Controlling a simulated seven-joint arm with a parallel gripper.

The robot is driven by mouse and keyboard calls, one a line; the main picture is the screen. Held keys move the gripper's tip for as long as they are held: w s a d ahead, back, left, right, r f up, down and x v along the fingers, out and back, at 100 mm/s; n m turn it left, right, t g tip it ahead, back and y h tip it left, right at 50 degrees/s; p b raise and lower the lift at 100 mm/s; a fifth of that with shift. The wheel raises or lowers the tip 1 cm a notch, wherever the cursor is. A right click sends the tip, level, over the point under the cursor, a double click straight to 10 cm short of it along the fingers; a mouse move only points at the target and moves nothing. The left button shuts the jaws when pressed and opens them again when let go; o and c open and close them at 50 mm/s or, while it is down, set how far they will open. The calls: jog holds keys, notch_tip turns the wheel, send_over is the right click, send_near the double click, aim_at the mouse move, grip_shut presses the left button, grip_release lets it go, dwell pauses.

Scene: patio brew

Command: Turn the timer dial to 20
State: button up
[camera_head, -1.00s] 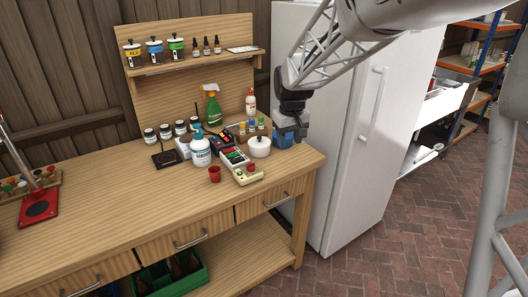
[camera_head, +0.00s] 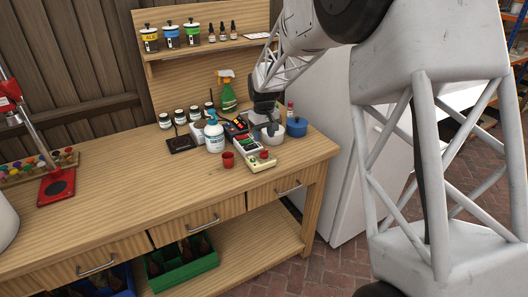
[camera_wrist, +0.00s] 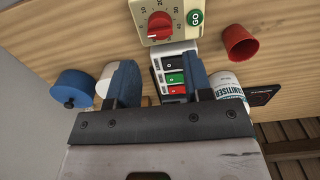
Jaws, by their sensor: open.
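The timer is a cream box (camera_head: 262,162) near the front of the bench, right of the red cup. In the wrist view the timer (camera_wrist: 142,34) is at the top, with a red dial (camera_wrist: 159,25) ringed by numbers and a green GO button (camera_wrist: 195,17). The dial (camera_head: 264,155) is small in the head view; I cannot tell exactly where it points. My gripper (camera_head: 267,124) is open above the bench, behind the timer. In the wrist view its blue fingers (camera_wrist: 160,85) are apart, short of the dial and not touching it.
A white pot (camera_head: 270,135) and blue pot (camera_head: 297,126) stand to the right, a sanitiser bottle (camera_head: 214,137) and red cup (camera_head: 228,160) to the left. The bench front (camera_head: 150,195) is clear.

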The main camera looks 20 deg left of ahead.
aim_at(264, 151)
jog(key=shift+f, duration=3.9)
jog(key=shift+c, duration=0.4)
jog(key=c, duration=0.6)
jog(key=shift+o, duration=0.2)
